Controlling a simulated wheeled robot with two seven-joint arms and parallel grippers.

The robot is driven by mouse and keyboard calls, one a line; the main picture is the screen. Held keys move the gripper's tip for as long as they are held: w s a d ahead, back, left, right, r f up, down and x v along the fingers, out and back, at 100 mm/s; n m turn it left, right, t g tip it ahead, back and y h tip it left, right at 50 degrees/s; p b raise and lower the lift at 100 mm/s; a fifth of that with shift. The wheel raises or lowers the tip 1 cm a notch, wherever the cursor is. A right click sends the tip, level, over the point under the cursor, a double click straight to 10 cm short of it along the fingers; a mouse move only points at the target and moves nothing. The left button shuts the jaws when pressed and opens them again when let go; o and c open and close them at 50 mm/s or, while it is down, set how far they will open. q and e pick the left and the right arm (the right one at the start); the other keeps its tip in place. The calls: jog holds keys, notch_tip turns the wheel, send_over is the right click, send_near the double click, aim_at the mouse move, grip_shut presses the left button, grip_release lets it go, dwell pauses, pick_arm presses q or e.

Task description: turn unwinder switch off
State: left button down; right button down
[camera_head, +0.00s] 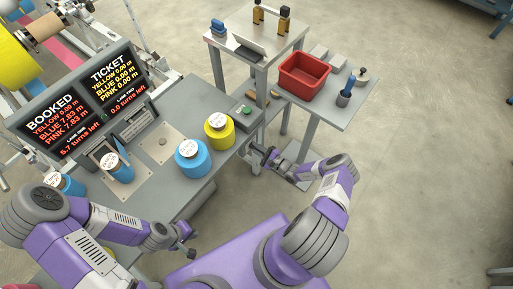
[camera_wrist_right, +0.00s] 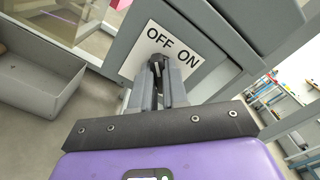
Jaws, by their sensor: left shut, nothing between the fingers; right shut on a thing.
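The white switch plate (camera_wrist_right: 139,55) with the words OFF and ON is on the grey side of the machine, in the right wrist view. My right gripper (camera_wrist_right: 159,78) is at this plate, its fingers shut on the small dark switch lever (camera_wrist_right: 157,65). The fingers hide most of the lever, so I cannot tell which word it points to. In the head view my right gripper (camera_head: 268,158) is at the right edge of the grey worktable, and the switch is hidden there. My left gripper (camera_head: 189,253) is shut and empty near the table's front edge.
Blue rolls (camera_head: 191,157) and a yellow roll (camera_head: 219,128) stand on the worktable (camera_head: 180,110). A display (camera_head: 85,100) stands at its back left. A red bin (camera_head: 303,77) is on a side table. A grey tray (camera_wrist_right: 38,82) shows at left in the wrist view.

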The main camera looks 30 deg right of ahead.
dwell(0.3)
jog(key=c, duration=1.1)
grip_release()
jog(key=shift+c, duration=0.2)
jog(key=shift+s, duration=0.1)
jog(key=p+v, duration=0.1)
jog(key=v, duration=0.6)
jog(key=shift+s, duration=0.2)
